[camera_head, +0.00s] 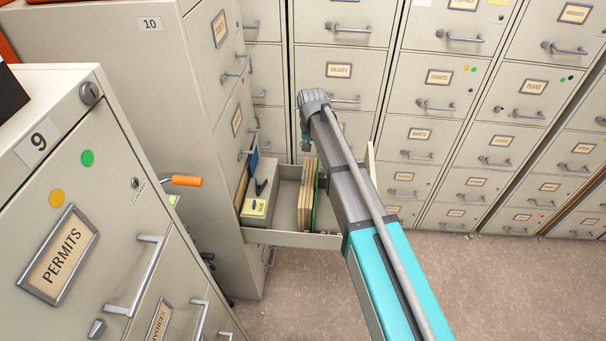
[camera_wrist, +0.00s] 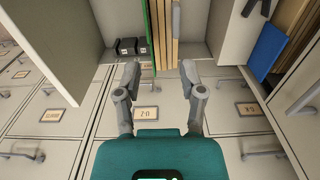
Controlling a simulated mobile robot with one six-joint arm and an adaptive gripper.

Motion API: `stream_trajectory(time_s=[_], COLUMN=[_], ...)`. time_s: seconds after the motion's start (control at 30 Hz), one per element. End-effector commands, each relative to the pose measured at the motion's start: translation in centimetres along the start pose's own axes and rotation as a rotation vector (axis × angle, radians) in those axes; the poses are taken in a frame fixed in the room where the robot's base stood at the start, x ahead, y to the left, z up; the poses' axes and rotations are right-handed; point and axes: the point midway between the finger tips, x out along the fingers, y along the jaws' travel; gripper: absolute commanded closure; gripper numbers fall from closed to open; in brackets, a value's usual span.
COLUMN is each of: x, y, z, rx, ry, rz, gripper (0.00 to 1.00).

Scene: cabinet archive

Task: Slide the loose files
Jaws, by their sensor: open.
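The loose files (camera_head: 306,195) are a few upright tan folders with a green one at one side, standing in an open cabinet drawer (camera_head: 290,238). In the wrist view the files (camera_wrist: 163,38) show edge-on, green on the left. My gripper (camera_wrist: 159,66) is open, its two fingers spread to either side of the near ends of the files. Nothing is clearly gripped, and contact with the files cannot be told. In the head view my arm hides the right part of the drawer, and my fingers cannot be made out.
Small black blocks (camera_wrist: 127,46) lie left of the files in the wrist view. Cabinet 9 (camera_head: 75,190) stands close at left; floor (camera_head: 300,290) is clear.

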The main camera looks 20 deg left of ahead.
Motion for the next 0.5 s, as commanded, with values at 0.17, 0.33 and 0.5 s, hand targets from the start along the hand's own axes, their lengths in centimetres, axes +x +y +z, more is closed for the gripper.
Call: stream_trajectory(time_s=[0.17,0.33,0.5], x=[-0.2,-0.2,-0.2], y=[-2.4,-2.6,-2.5], z=[-0.7,-0.6,-0.6], rx=[-0.011,-0.01,-0.01], ry=[0.0,0.0,0.0], rz=[0.0,0.0,0.0], gripper=[0.49,0.49,0.49])
